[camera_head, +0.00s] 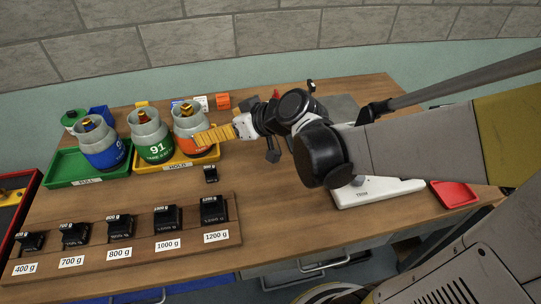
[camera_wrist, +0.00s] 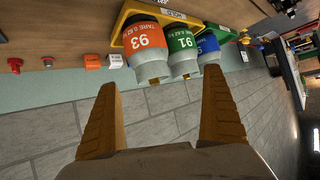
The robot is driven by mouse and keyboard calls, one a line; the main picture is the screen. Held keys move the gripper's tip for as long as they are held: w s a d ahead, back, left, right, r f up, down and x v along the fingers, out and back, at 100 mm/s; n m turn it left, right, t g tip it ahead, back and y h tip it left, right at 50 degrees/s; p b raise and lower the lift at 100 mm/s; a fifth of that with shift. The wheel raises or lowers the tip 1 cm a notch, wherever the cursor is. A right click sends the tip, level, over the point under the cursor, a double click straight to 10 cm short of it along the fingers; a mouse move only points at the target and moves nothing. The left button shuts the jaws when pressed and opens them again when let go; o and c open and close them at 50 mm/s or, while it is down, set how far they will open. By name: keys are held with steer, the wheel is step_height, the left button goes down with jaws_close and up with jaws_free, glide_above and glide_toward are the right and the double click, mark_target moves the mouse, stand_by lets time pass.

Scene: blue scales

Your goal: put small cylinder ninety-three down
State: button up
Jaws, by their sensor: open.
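The orange small cylinder 93 (camera_head: 188,118) stands upright in the yellow HOLD tray (camera_head: 200,160), with a grey collar and brass top. In the wrist view cylinder 93 (camera_wrist: 147,42) shows its number, just beyond my fingertips.
A blue cylinder (camera_head: 103,152) stands at the green FULL tray (camera_head: 62,170). Several black weights stand on the wooden rack (camera_head: 190,243) in front. A small black weight (camera_head: 210,174) is near the HOLD tray. A white scale (camera_head: 385,193) and red dish (camera_head: 455,194) are at right.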

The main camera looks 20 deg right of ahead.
steer(key=s+d+m+g+h, duration=0.1)
steer(key=s+d+m+h, duration=0.1)
steer(key=s, duration=0.6)
steer(key=s+d+m+g+h, duration=0.1)
steer(key=s+d+m+h, duration=0.2)
steer(key=s+d, duration=0.3)
steer(key=shift+s+f+g+h, duration=0.4)
steer(key=shift+s+h, duration=0.3)
steer(key=shift+s, duration=1)
